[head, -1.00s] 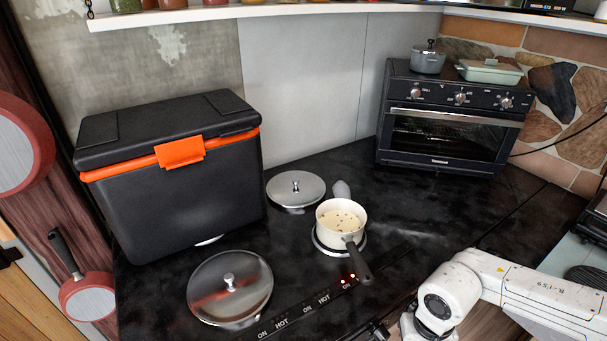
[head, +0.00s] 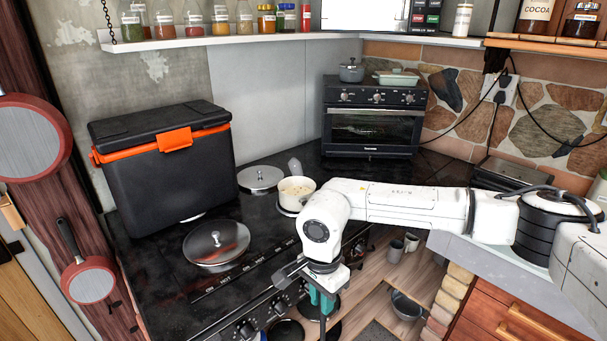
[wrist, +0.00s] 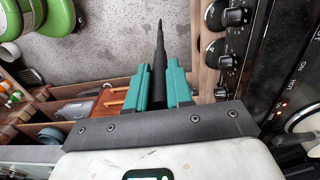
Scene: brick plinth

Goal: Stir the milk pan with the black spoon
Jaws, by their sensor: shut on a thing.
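The milk pan (head: 298,188) is small and cream-white, with pale, speckled contents. My gripper (head: 322,300) has teal fingers and hangs in front of the stove's front edge, below and to the right of the pan. In the wrist view my gripper (wrist: 159,88) is shut on a slim black shaft, the black spoon (wrist: 159,50), which tapers to a point away from me. I cannot make out the spoon's bowl.
A glass lid (head: 216,243) and a metal lid (head: 260,178) lie on the stove top. A black cooler box (head: 165,170) stands at the left and a toaster oven (head: 372,125) at the back. Stove knobs (wrist: 222,52) line the front, close to my gripper.

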